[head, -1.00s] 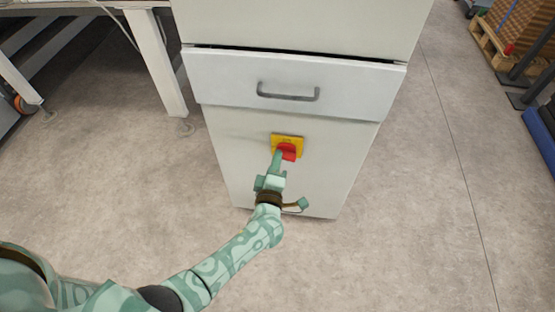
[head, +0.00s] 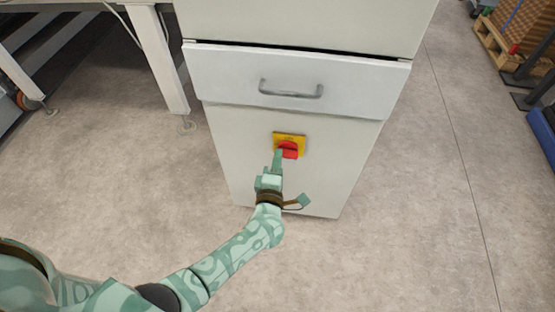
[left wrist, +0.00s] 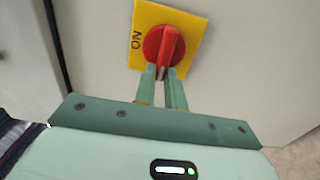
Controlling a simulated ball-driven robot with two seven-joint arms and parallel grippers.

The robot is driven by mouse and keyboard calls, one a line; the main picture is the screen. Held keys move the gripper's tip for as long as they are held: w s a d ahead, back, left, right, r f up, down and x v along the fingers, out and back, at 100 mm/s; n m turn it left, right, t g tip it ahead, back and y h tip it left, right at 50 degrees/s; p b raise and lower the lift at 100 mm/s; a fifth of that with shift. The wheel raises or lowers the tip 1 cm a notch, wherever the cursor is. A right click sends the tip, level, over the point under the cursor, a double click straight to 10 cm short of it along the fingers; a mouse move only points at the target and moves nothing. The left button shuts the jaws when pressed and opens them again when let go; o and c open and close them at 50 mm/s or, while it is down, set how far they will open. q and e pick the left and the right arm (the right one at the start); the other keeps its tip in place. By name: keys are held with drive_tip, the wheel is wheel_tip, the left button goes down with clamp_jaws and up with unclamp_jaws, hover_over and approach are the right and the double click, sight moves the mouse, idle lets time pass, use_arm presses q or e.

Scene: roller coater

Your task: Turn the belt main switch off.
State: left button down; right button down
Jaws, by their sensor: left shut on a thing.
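The belt main switch is a red rotary knob (head: 290,149) on a yellow plate (head: 291,136), on the front of a pale cabinet below its drawer. In the left wrist view, the red knob (left wrist: 167,44) has a raised grip bar running nearly up and down the picture. The plate (left wrist: 143,17) there carries the word ON at its left side, turned sideways. My left gripper (head: 279,157) is at the knob's lower side. In the left wrist view, my left gripper (left wrist: 163,72) is shut on the lower end of the grip bar. My right gripper is out of view.
The cabinet drawer (head: 240,80), with a grey handle (head: 290,91), is above the switch. A white table leg (head: 160,60) stands to the left. A wooden pallet (head: 492,45) lies at the far right. The floor (head: 430,200) right of the cabinet is clear.

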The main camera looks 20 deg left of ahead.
use_arm(q)
drive_tip(key=c, duration=1.5)
unclamp_jaws()
drive_tip(key=shift+s+f, duration=0.1)
drive_tip(key=shift+f, duration=0.05)
drive_tip(key=shift+o, duration=0.2)
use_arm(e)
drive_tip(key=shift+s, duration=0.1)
